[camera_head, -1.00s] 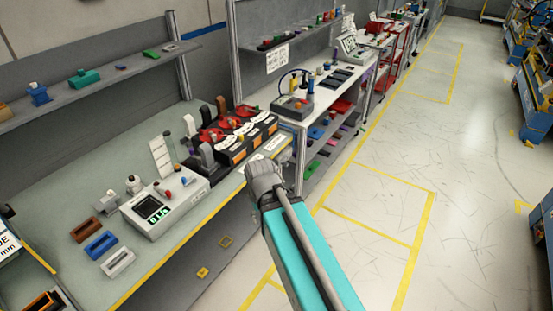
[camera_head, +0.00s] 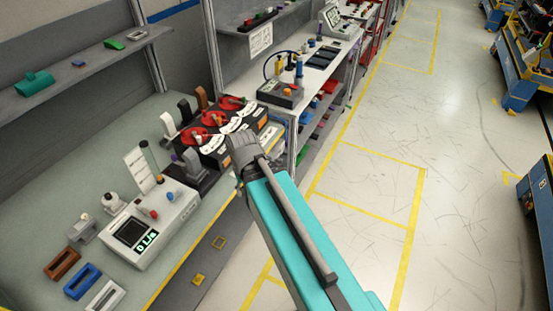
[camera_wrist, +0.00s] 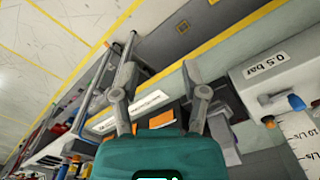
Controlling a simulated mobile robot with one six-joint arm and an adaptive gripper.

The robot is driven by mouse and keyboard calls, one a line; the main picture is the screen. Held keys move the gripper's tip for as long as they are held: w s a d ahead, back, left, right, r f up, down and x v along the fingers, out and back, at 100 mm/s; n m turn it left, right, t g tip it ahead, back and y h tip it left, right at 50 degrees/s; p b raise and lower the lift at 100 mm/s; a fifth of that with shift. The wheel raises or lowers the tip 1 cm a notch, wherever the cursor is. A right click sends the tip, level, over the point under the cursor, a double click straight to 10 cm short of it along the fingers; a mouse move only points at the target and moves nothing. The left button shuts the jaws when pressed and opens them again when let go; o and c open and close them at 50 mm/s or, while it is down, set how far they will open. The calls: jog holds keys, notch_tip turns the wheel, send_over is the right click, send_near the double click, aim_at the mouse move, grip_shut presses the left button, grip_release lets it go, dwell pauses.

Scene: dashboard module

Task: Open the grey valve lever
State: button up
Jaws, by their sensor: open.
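The valve module (camera_head: 228,148) is a dark block with orange panels, white scales and red round parts on the bench. Several upright levers stand along it: a pale one (camera_head: 169,124), brown ones behind, and a dark grey lever (camera_head: 191,160) at its near end. My gripper (camera_wrist: 158,78) is open and empty in the wrist view, its two grey fingers apart. Orange panels of the module (camera_wrist: 162,118) show between and below the fingers. I cannot tell which lever lies nearest the fingers.
A white meter box (camera_head: 148,228) with a display reading 0 L/s stands left of the module. Small brown, blue and white blocks lie on the bench (camera_head: 45,205). A shelf (camera_head: 90,70) hangs above. The aisle floor at right is clear.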

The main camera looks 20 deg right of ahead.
jog(key=shift+o, duration=0.5)
jog(key=w+d+f+m+t+y+b, duration=0.2)
jog(key=w+d+f+m+y+b, duration=0.35)
jog(key=b, duration=0.55)
jog(key=w+d+f+m+t+y+b, duration=0.25)
jog(key=w+d+f+m+b, duration=0.3)
jog(key=f+m+b, duration=0.45)
jog(key=w+d+f+m+t+y+b, duration=0.1)
jog(key=d+f+m+t+b, duration=0.1)
jog(key=d+b, duration=0.4)
jog(key=w+d+f+m+t+y+b, duration=0.1)
jog(key=d+f+m+t+b, duration=0.1)
jog(key=d+m+t+b, duration=0.2)
jog(key=w+d+f+m+t+y+b, duration=0.1)
jog(key=d+f+m+t+b, duration=0.2)
jog(key=d+m+b, duration=0.4)
jog(key=d+b, duration=0.3)
jog(key=d, duration=0.1)
jog(key=shift+w+d+t, duration=0.25)
jog(key=shift+w+t, duration=0.05)
jog(key=shift+t, duration=0.05)
jog(key=shift+w+a+f, duration=0.1)
